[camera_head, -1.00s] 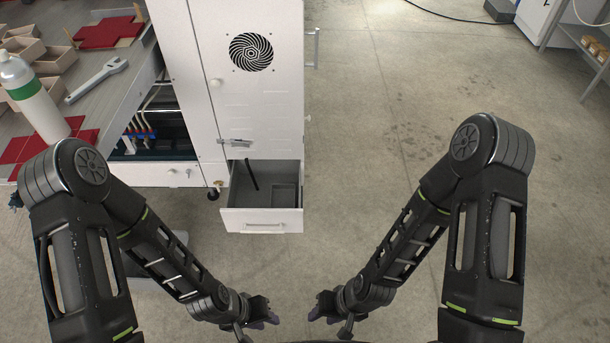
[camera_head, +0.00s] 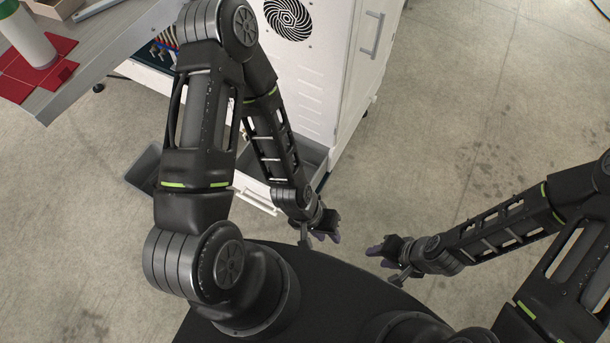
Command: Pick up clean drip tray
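I cannot single out a clean drip tray for certain. A grey open bin or tray (camera_head: 143,168) stands on the floor at the left, partly hidden behind my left arm. An open drawer (camera_head: 312,153) low in the white cabinet is mostly covered by my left arm, so its contents are hidden. My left gripper (camera_head: 328,230) hangs in front of the drawer, apart from it. My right gripper (camera_head: 383,251) is to its right, over bare floor near my base. Neither visibly holds anything. Both are too small to show their finger gap clearly.
The white cabinet (camera_head: 335,75) with a round vent stands ahead, with a handle on its side. At the upper left is a grey workbench (camera_head: 105,45) with a bottle (camera_head: 28,38) and a red piece (camera_head: 42,72). The floor at the right is clear.

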